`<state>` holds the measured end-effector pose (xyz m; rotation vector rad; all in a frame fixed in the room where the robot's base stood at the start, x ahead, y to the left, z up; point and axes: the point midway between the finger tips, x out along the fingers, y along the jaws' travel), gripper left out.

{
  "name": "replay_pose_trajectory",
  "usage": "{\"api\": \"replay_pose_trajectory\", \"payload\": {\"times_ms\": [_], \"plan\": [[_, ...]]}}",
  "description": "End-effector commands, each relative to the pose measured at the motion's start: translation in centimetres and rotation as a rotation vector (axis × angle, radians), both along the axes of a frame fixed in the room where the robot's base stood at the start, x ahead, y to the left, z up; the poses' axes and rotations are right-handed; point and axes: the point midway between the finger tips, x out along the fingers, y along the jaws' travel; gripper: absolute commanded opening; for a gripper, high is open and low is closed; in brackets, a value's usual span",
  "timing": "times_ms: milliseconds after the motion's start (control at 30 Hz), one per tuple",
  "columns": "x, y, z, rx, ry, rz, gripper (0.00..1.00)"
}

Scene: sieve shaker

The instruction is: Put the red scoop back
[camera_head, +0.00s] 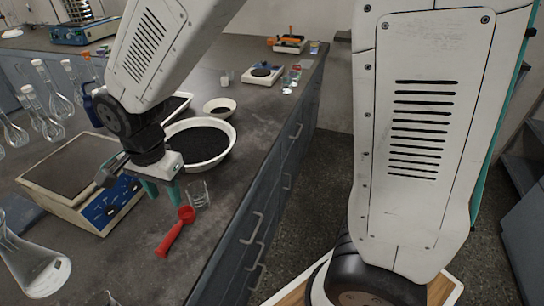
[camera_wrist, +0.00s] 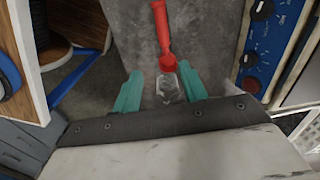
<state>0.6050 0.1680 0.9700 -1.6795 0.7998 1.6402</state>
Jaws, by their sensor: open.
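The red scoop (camera_head: 176,230) lies on the dark bench top, with its bowl toward my gripper and its handle pointing toward the front left in the head view. It also shows in the wrist view (camera_wrist: 163,32), its bowl just beyond the fingertips. A small clear glass beaker (camera_head: 198,194) stands right beside the scoop's bowl; in the wrist view the beaker (camera_wrist: 170,88) shows between my fingers. My gripper (camera_head: 163,194) is open and empty, with teal fingers pointing down above the bench near the scoop; its fingers are spread in the wrist view (camera_wrist: 161,88).
A balance with a blue panel (camera_head: 108,208) stands left of the scoop. A white bowl of dark grains (camera_head: 228,158) and a smaller bowl (camera_head: 219,107) are behind my gripper. Several glass flasks (camera_head: 60,104) line the left. The bench's front edge with drawers is at right.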

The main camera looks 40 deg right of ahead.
Motion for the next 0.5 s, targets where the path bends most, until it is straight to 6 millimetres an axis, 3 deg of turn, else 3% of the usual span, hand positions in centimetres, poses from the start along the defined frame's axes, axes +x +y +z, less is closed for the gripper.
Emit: {"api": "replay_pose_trajectory", "payload": {"times_ms": [167,300,500], "plan": [[-2.2,-5.9,5.1,-0.002,-0.033,0.179,0.43],[-5.9,-11.1,8.8,-0.017,-0.054,0.378,0.43],[-12.4,-16.7,11.9,-0.049,-0.077,0.656,0.43]]}}
